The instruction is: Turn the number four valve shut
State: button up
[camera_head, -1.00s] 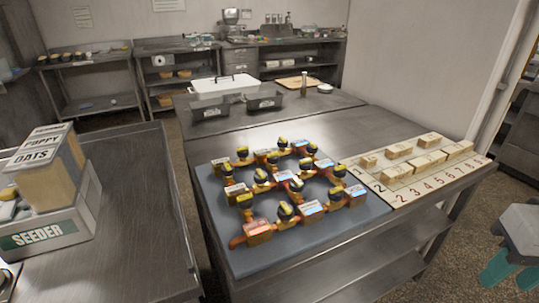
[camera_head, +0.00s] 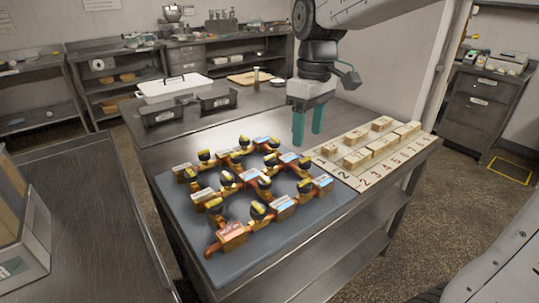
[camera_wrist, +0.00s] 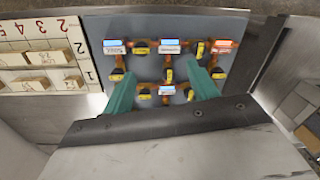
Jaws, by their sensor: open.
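The valve board (camera_head: 215,272) is a grey-blue panel lying on the steel table, with orange pipes and several black valves with yellow tags. Their numbers are too small to read, so I cannot tell which is number four. My gripper (camera_head: 308,128) has teal fingers, open and empty, pointing down behind the board's far right corner near the numbered board. In the wrist view my gripper (camera_wrist: 165,95) shows its two fingers spread apart, with part of the valve board (camera_wrist: 140,70) beyond them. Some valves there are hidden by the fingers and palm.
A numbered board (camera_head: 352,183) with several pale wooden blocks lies right of the valve board. Behind are a white lidded box (camera_head: 172,90), black bins (camera_head: 218,102) and a pepper-mill-like cylinder (camera_head: 256,76). The steel counter (camera_head: 80,215) at left is mostly bare.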

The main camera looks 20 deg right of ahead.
jog(key=w+f+n+g, duration=0.1)
jog(key=w+f+n, duration=0.35)
jog(key=w, duration=0.85)
jog(key=n, duration=0.2)
send_near(270, 160)
jog(key=shift+w+d+f+m+g+y, duration=0.25)
jog(key=shift+w+d+f+g+y, duration=0.05)
jog(key=shift+w+d+f, duration=0.25)
jog(key=shift+w+a+f, duration=0.1)
jog(key=shift+w+f, duration=0.05)
jog(key=shift+f, duration=0.1)
jog(key=f, duration=0.2)
jog(key=s+f, duration=0.1)
jog(key=f, duration=0.4)
jog(key=shift+s+a+f, duration=0.15)
jog(key=shift+a, duration=0.2)
jog(key=c, duration=1)
